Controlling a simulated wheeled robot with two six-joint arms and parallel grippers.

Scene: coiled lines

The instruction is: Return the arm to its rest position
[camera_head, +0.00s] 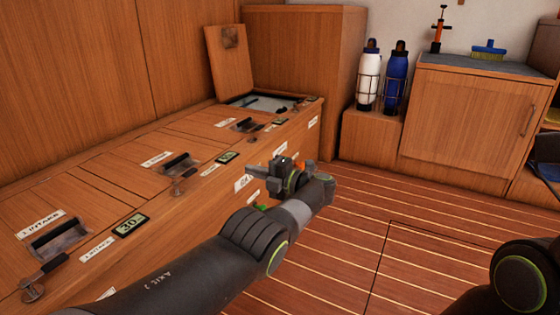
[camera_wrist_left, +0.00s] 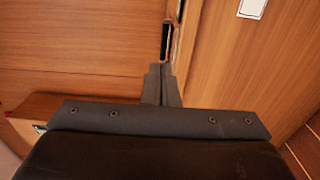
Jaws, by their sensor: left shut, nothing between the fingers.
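My left arm reaches in from the lower left in the head view. Its left gripper (camera_head: 258,172) is beside the front edge of the wooden bench (camera_head: 135,165). In the left wrist view the fingers of the left gripper (camera_wrist_left: 162,85) are together with nothing between them, near wood panels. Part of my right arm shows at the lower right of the head view; its gripper is out of view.
The bench has labelled hatches, with one lid (camera_head: 228,65) standing open over a compartment (camera_head: 262,102). A white bottle (camera_head: 369,80) and a blue bottle (camera_head: 396,84) stand beside a cabinet (camera_head: 470,125). The striped floor (camera_head: 370,220) is clear in the middle.

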